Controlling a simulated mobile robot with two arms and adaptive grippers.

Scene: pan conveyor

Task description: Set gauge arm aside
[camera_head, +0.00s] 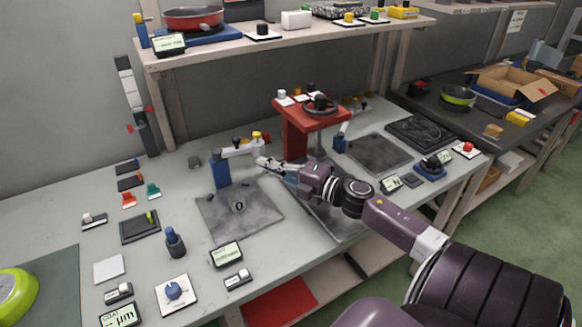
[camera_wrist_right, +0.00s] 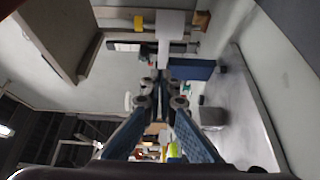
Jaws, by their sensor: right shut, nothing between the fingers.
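A white gauge arm (camera_head: 240,149) extends to the right from the top of a blue post (camera_head: 220,174) at the back of a grey mat; black and yellow knobs sit on it. The blue post also shows in the right wrist view (camera_wrist_right: 193,69), with the white arm (camera_wrist_right: 170,24) beyond my fingertips. My right gripper (camera_head: 262,162) is shut and empty, just right of the post and slightly below the arm's right end. In the right wrist view its fingers (camera_wrist_right: 160,90) come together near the post; I cannot tell if they touch anything. My left gripper is not in view.
The grey mat (camera_head: 225,222) holds a small ring-like part. A red press stand (camera_head: 295,140) with a dark handwheel stands behind my right gripper. A second blue post (camera_head: 340,144) stands to its right.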

